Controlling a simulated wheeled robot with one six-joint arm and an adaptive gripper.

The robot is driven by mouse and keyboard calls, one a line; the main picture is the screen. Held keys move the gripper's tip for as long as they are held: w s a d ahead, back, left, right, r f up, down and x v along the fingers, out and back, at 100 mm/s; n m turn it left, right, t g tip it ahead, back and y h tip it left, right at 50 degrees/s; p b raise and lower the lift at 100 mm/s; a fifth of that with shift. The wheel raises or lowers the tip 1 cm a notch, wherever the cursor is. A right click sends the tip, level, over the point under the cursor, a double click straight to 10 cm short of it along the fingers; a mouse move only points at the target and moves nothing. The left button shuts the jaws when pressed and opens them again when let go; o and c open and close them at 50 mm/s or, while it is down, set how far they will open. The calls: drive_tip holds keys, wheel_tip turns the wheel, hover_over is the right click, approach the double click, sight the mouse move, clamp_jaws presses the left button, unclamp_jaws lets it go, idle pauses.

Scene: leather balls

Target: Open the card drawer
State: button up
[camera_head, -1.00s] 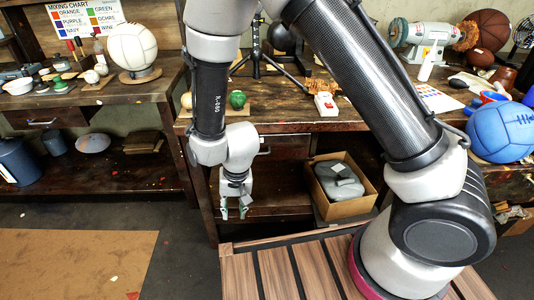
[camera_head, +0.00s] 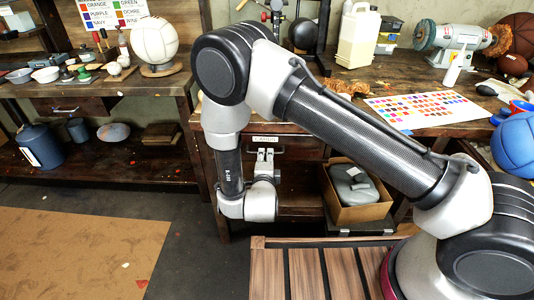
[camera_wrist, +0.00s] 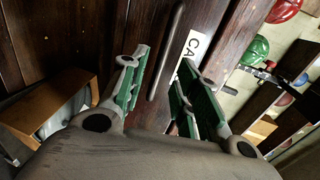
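A cardboard box (camera_head: 358,212) with a grey item stands on the shelf below right of the drawer. A slatted wooden surface (camera_head: 315,270) is in front. A colour chart (camera_head: 425,108) lies on the bench.

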sight(266, 153)
drive_tip(key=shift+x, duration=2.4)
drive_tip(key=shift+a, duration=0.1)
clamp_jaws()
